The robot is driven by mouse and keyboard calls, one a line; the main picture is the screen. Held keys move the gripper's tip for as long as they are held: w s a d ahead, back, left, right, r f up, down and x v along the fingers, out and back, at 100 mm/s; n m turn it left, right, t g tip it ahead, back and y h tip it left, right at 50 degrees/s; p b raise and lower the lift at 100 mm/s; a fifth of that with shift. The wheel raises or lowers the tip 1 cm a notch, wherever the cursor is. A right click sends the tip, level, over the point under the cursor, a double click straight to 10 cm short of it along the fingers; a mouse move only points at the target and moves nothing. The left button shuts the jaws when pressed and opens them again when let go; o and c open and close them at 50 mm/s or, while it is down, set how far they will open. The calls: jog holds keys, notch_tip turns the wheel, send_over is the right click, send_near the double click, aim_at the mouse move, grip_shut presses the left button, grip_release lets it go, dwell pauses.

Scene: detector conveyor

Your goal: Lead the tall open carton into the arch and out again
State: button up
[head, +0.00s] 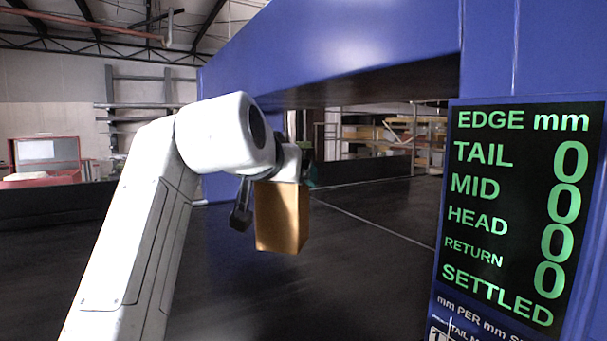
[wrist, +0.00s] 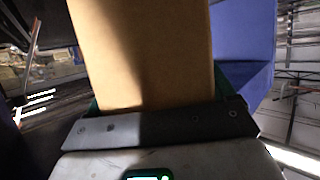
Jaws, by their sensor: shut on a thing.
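The tall carton (head: 282,218) is plain brown and hangs below my gripper (head: 280,183) in the head view, in front of the arch. My gripper is shut on it; my arm hides part of the grip. In the wrist view the carton (wrist: 145,50) fills the middle between the fingers of my gripper (wrist: 160,105). Its open end cannot be made out. The blue arch (head: 350,50) spans the dark conveyor (head: 350,290), with its beam above and behind the carton. I cannot tell whether the carton touches the belt.
A display panel (head: 515,210) on the arch's right post lists edge readings in mm, all 0, with SETTLED at the bottom. A thin pale line (head: 370,225) crosses the dark surface. Shelving (head: 395,135) stands beyond the opening. A red-framed box (head: 45,160) is at far left.

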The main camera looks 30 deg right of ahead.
jog(key=a, duration=1.4)
jog(key=shift+s+a, duration=0.3)
jog(key=shift+a, duration=0.1)
